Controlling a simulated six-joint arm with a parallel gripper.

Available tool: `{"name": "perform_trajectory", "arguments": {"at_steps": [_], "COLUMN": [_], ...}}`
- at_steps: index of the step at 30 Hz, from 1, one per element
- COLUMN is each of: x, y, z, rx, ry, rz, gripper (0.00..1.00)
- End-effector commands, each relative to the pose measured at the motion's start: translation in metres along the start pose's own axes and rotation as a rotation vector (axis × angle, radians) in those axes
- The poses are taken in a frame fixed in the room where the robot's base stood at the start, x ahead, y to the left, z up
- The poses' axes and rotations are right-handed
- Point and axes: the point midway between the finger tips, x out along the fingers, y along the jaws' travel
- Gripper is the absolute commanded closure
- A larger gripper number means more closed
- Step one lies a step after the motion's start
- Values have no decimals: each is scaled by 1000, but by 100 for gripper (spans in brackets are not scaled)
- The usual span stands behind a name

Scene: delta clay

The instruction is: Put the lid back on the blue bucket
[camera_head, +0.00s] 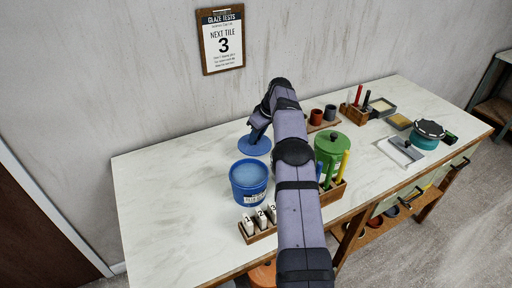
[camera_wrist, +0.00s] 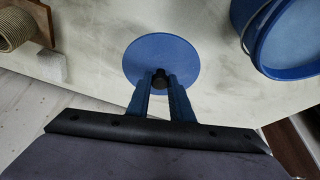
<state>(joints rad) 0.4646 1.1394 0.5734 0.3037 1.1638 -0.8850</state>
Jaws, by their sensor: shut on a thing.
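The blue bucket (camera_head: 249,186) stands upright on the table with its top uncovered, and its pale blue inside shows. In the wrist view the bucket (camera_wrist: 285,38) is at the upper right, partly cut off. The round blue lid (camera_head: 254,148) is behind the bucket in the head view, apart from it. My gripper (camera_wrist: 160,82) is shut on the dark knob in the middle of the lid (camera_wrist: 160,50). I cannot tell whether the lid touches the tabletop. In the head view my arm hides part of the table.
A green lidded pot (camera_head: 329,148) stands right of my arm. A wooden holder with numbered tiles (camera_head: 260,220) is in front of the bucket. Cups (camera_head: 330,112), trays and a teal tub (camera_head: 427,138) are further right. The tabletop (camera_head: 170,190) left of the bucket is clear.

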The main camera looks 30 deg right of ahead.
Motion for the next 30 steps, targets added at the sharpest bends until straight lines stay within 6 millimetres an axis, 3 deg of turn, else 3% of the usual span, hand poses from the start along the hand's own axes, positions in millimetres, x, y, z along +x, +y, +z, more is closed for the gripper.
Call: {"name": "perform_trajectory", "arguments": {"at_steps": [6,20,30], "x": [-30,-46,-80], "y": [0,-2,-29], "z": [-13,-17,-9], "rx": [0,-19,-209], "ry": [0,-4,-26], "rz": [0,-8,-83], "gripper": [100,100,100]}}
